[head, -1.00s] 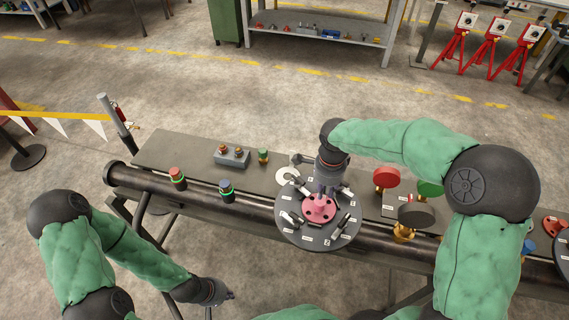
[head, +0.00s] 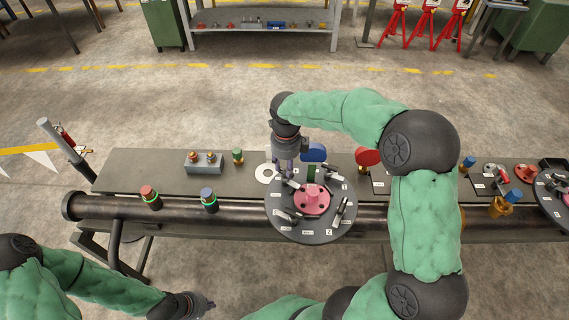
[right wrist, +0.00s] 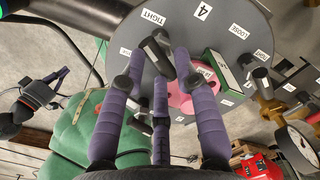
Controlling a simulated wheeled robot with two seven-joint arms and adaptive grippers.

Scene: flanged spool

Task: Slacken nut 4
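A dark round flange (head: 307,236) with a pink hub (head: 311,199) carries several grey lever-like nuts and white labels. In the right wrist view the flange (right wrist: 262,20) shows a "4" label (right wrist: 202,11), with "TIGHT" (right wrist: 152,18) and "LOOSE" (right wrist: 238,30) on either side. A dark lever (right wrist: 156,53) stands below the "TIGHT" label. My right gripper (head: 284,172) is at the flange's upper left edge; its purple fingers (right wrist: 160,68) are spread around that lever, contact unclear. My left gripper (head: 208,303) is low, away from the flange; its finger state is unclear.
A pipe (head: 110,207) runs along the bench (head: 135,170). A red-topped post (head: 149,196), a blue-topped post (head: 209,199) and a grey block (head: 204,164) stand left of the flange. A blue disc (head: 314,152) and red disc (head: 367,157) stand behind it.

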